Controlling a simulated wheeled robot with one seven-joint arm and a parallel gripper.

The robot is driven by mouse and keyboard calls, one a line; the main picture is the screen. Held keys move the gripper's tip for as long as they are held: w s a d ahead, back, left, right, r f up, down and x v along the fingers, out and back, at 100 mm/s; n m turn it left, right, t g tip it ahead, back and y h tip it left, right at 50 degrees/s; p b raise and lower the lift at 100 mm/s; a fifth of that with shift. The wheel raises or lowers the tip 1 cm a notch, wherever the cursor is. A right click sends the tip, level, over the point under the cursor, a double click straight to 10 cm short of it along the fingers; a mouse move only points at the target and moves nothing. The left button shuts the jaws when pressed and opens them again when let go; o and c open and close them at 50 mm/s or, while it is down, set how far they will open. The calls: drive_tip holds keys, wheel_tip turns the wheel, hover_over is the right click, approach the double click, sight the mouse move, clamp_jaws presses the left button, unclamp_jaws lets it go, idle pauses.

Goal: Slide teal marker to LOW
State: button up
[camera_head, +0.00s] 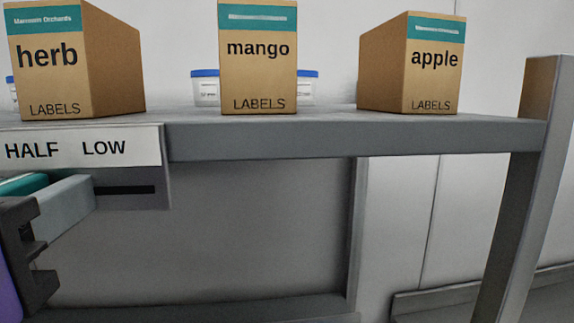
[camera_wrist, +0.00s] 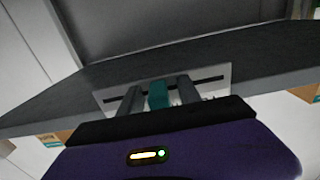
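The teal marker (camera_head: 22,185) sits at the left edge of the head view, under the HALF end of the white label strip (camera_head: 82,147). LOW is printed to the right of HALF, above the dark slot (camera_head: 124,190). The marker (camera_wrist: 158,95) also shows in the wrist view, standing at the slotted plate (camera_wrist: 216,77). My gripper (camera_wrist: 160,88) has one finger on each side of the marker, with a small gap visible on both sides. In the head view, the near grey finger hides part of the marker and slot.
Label boxes for herb (camera_head: 48,80), mango (camera_head: 258,75) and apple (camera_head: 432,85) stand on the grey shelf (camera_head: 340,138) above. Blue-lidded tubs (camera_head: 206,88) stand behind them. A frame post (camera_head: 512,220) is at the right. The space below the shelf is clear.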

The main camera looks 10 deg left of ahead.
clamp_jaws()
idle(1.3)
